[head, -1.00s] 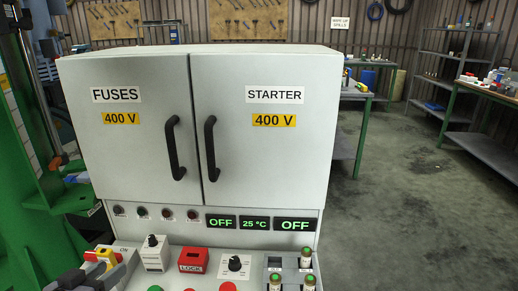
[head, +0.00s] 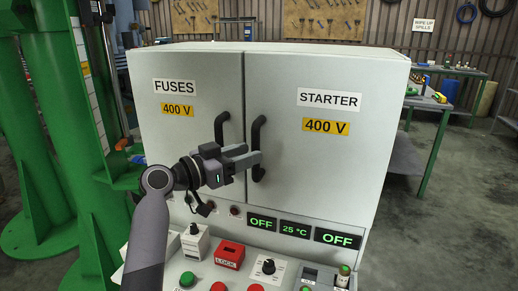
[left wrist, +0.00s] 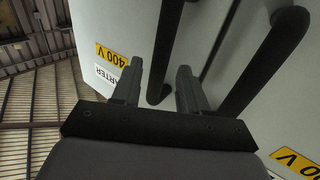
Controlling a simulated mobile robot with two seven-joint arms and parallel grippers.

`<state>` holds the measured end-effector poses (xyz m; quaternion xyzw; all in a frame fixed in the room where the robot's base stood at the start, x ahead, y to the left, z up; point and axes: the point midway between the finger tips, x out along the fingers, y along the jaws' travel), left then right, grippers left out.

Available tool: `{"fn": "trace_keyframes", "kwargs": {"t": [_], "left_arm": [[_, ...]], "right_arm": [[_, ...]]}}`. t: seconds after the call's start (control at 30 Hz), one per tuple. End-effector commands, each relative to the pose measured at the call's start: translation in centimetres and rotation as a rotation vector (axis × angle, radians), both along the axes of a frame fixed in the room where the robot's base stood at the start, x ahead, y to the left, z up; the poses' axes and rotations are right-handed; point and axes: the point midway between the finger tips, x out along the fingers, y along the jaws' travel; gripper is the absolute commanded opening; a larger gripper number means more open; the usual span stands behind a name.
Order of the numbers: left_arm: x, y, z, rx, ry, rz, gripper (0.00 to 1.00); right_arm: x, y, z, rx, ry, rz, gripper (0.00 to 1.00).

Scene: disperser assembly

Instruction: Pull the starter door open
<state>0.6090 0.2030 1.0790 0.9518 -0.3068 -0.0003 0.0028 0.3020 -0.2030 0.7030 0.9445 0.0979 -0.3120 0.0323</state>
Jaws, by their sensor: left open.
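The starter door (head: 330,180) is the right-hand grey door of the cabinet, with a STARTER label and a yellow 400 V label. It is shut. Its black vertical handle (head: 257,133) is near the seam between the doors. My left gripper (head: 255,157) is at the lower part of this handle, its fingers open. In the left wrist view the starter handle (left wrist: 170,45) runs between the two spread fingers, and I cannot tell whether they touch it. The gripper hides part of the handle in the head view. My right gripper is not in view.
The fuses door (head: 185,135), also shut, has its own handle (head: 221,125) close to the left of my gripper. Below are displays, knobs and a red LOCK block (head: 230,254). A green machine frame (head: 75,150) stands left.

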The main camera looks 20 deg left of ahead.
Motion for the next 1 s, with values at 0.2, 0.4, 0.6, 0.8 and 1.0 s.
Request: {"fn": "trace_keyframes", "kwargs": {"t": [0.2, 0.4, 0.6, 0.8, 1.0], "left_arm": [[2.0, -1.5, 0.1, -0.002, 0.001, -0.001, 0.43], [2.7, -1.9, 0.0, 0.001, 0.0, 0.001, 0.43], [2.7, -1.9, -0.1, 0.001, 0.0, 0.001, 0.43], [2.7, -1.9, -0.1, 0.001, 0.0, 0.001, 0.0], [2.7, -2.0, -0.1, 0.001, 0.001, 0.002, 0.0]], "right_arm": [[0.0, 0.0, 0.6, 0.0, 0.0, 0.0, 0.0], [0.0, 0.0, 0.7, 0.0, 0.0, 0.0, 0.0], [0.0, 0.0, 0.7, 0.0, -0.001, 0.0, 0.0], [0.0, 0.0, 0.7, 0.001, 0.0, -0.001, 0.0], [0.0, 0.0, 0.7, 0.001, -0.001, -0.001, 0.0]]}}
